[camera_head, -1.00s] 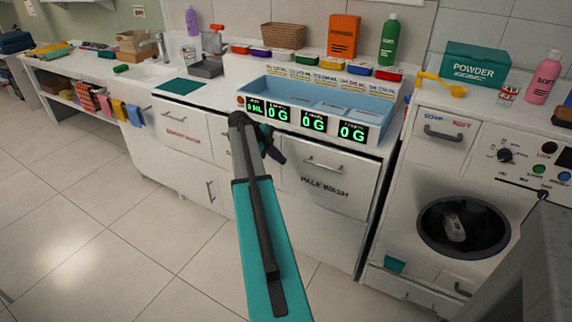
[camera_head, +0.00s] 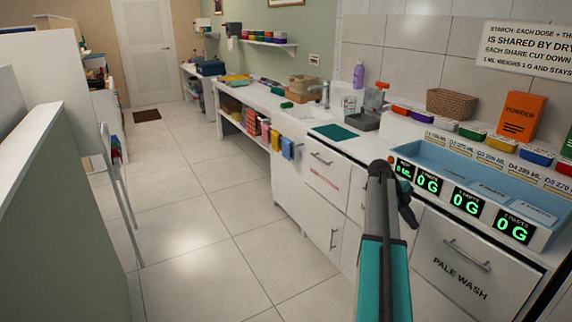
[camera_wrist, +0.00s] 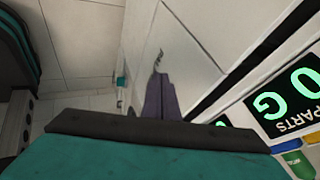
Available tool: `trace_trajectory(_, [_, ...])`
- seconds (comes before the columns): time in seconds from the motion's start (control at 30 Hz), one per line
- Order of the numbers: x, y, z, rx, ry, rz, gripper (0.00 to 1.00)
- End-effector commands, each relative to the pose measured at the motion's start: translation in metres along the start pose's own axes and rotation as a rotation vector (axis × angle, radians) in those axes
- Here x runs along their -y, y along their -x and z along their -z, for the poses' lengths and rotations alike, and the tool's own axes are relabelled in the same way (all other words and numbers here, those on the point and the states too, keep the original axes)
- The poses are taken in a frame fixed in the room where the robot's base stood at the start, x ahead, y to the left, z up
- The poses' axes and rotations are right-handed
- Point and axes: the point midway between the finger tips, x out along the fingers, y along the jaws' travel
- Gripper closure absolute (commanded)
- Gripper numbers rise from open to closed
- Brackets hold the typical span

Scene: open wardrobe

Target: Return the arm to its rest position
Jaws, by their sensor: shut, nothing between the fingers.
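My arm, teal and grey, rises from the bottom right of the head view. My gripper (camera_head: 408,208) shows there as a small dark shape at the arm's far end, in front of the drawers under the counter. In the wrist view my gripper (camera_wrist: 160,88) shows as two dark fingers lying together, with nothing between them. A white cabinet front (camera_wrist: 185,40) lies beyond the fingertips. The arm's folded pose hides part of the gripper in the head view.
The blue dosing tray (camera_head: 450,165) with green "0 G" displays stands right of the arm. The white counter (camera_head: 255,100) runs back to the left, towels hanging from its front. Tiled floor (camera_head: 200,220) is open at left, bounded by a partition (camera_head: 50,120).

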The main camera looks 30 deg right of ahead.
Motion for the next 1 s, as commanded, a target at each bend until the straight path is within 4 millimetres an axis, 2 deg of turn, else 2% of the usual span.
trace_trajectory(0.17, [-0.006,0.008,-0.012,0.008,0.018,0.007,1.00])
trace_trajectory(0.27, [-0.022,0.011,-0.033,0.011,0.052,0.008,1.00])
trace_trajectory(0.37, [-0.050,0.011,-0.062,0.010,0.106,0.006,1.00])
trace_trajectory(0.5, [-0.102,0.005,-0.099,0.004,0.191,-0.002,1.00])
trace_trajectory(0.7, [-0.183,-0.007,-0.139,0.001,0.308,-0.024,1.00])
trace_trajectory(1.0, [-0.311,-0.029,-0.172,0.010,0.515,-0.067,1.00])
